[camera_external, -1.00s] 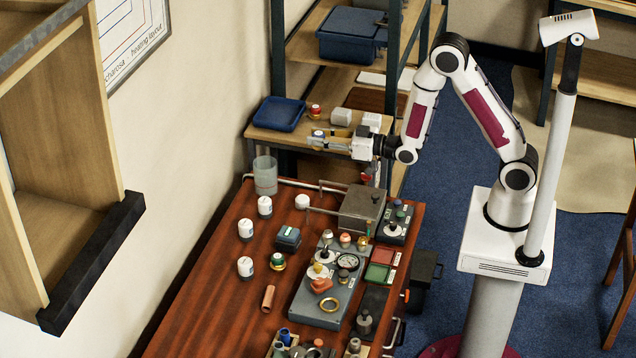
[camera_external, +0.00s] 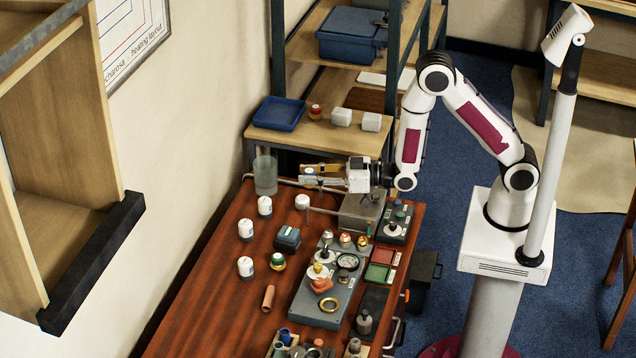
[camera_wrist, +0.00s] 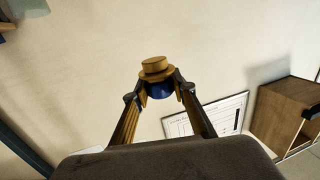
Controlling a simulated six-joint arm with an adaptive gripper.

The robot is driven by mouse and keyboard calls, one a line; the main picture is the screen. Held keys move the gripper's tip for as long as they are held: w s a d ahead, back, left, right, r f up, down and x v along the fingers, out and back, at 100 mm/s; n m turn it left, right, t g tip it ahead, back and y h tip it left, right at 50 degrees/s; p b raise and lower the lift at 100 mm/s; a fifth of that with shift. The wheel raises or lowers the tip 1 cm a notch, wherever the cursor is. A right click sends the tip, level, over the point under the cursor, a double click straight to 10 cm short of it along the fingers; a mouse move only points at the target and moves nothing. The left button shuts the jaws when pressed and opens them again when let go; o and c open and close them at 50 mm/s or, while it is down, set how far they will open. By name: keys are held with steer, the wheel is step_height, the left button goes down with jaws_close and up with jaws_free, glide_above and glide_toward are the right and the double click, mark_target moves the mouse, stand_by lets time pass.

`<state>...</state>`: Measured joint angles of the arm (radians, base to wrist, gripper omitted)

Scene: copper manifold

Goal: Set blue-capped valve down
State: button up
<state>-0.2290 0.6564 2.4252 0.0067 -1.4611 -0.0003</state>
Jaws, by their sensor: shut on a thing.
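The blue-capped valve shows in the wrist view (camera_wrist: 155,73) as a brass body with a blue part below it. My gripper (camera_wrist: 158,90) is shut on it, with one finger on each side. In the external view my gripper (camera_external: 312,175) points left above the back end of the wooden table (camera_external: 212,302). The valve is small there, with a bit of blue (camera_external: 309,170) at the fingertips, partly hidden by them. It is held in the air, clear of the tabletop.
A clear beaker (camera_external: 265,175) stands just left of my gripper. A grey box (camera_external: 361,210) is below my wrist, and white jars (camera_external: 265,207) stand nearer. The shelf behind holds a blue tray (camera_external: 279,114), a red-topped valve (camera_external: 315,112) and white blocks (camera_external: 341,117). The table's left middle has bare wood.

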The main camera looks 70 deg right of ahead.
steer(key=s+a+f, duration=0.4)
steer(key=a, duration=0.4)
steer(key=s+a+f, duration=0.3)
steer(key=a+f, duration=0.1)
steer(key=a, duration=0.3)
steer(key=s+a+f, duration=0.4)
steer(key=a, duration=0.4)
steer(key=s+d+f+m+h, duration=0.1)
steer(key=s+f+m+h, duration=0.25)
steer(key=s+h, duration=0.3)
steer(key=s+d+m+g+h, duration=0.2)
steer(key=s+d+m+h, duration=0.4)
steer(key=d, duration=0.3)
steer(key=shift+d+g+h, duration=0.3)
steer(key=shift+d+h, duration=0.05)
steer(key=shift+h, duration=0.3)
steer(key=shift+s, duration=0.1)
steer(key=shift+f, duration=2.95)
steer(key=shift+f, duration=0.1)
